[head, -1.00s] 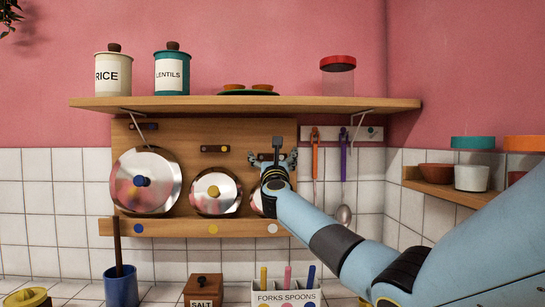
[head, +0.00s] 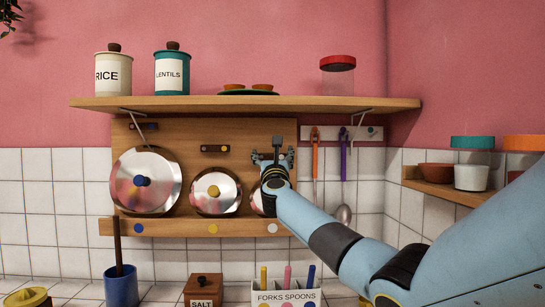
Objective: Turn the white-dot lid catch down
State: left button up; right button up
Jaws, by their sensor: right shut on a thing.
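The white dot (head: 272,228) marks the right place on the wooden rack's ledge (head: 180,228). Above it, a small steel lid (head: 256,202) is mostly hidden behind my right gripper. My right gripper (head: 271,156) is at the rack board above this lid, shut on the white-dot lid catch. The gripper covers most of that catch, so its angle is hard to tell. My left gripper is not in view.
A large blue-knobbed lid (head: 160,190) and a yellow-knobbed lid (head: 214,192) stand to the left, with dark catches (head: 215,149) above. The shelf (head: 240,104) runs overhead. An orange utensil (head: 314,150) and a purple one (head: 343,155) hang at right.

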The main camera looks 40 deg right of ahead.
jog(key=shift+a+f+m+g+h+b, duration=0.1)
jog(key=shift+f+m+g+h+b, duration=0.35)
jog(key=shift+m+b, duration=0.75)
jog(key=shift+d+f+m+g+h+b, duration=0.1)
jog(key=shift+f+m+g+h+b, duration=0.15)
jog(key=shift+m+g+b, duration=0.65)
jog(key=shift+a+f+m+g+h+b, duration=0.1)
jog(key=shift+f+m+g+h+b, duration=0.25)
jog(key=shift+m+b, duration=1.15)
jog(key=shift+m+g+h+b, duration=0.35)
jog(key=shift+m+g+b, duration=0.35)
jog(key=shift+m+b, duration=0.65)
jog(key=o, duration=1.6)
jog(key=v, duration=1.2)
